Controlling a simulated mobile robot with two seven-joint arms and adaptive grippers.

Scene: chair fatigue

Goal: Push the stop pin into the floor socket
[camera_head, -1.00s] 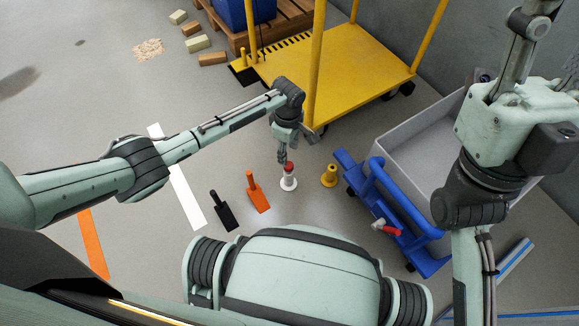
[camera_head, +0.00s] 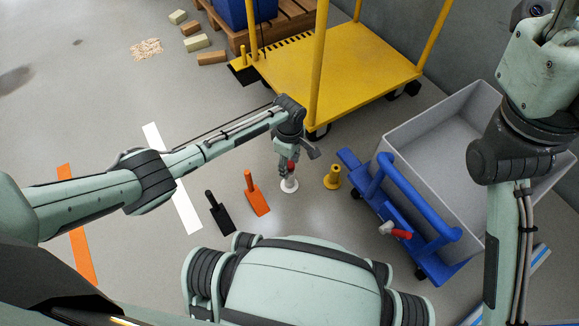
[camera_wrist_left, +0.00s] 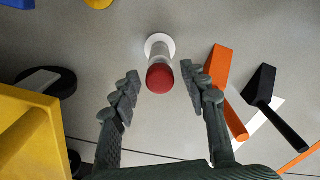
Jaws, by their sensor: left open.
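The stop pin, with a red head (camera_wrist_left: 160,78) and a pale shaft, stands upright in a white round floor ring (camera_wrist_left: 160,40), which looks like the socket. In the head view the ring (camera_head: 289,186) lies right of the orange wedge, and the red head (camera_head: 291,167) is partly covered by my gripper. My left gripper (camera_head: 288,168) points down over the pin. In the wrist view its fingers (camera_wrist_left: 157,82) are open, one on each side of the red head, with gaps showing. My right arm shows at the right, but its gripper is out of view.
A yellow flanged post (camera_head: 332,177) stands right of the pin. An orange wedge (camera_head: 257,197) and a black wedge (camera_head: 219,214) lie to the left. A blue cart (camera_head: 405,225) with a grey bin (camera_head: 440,130) is at the right, and a yellow platform trolley (camera_head: 340,65) stands behind.

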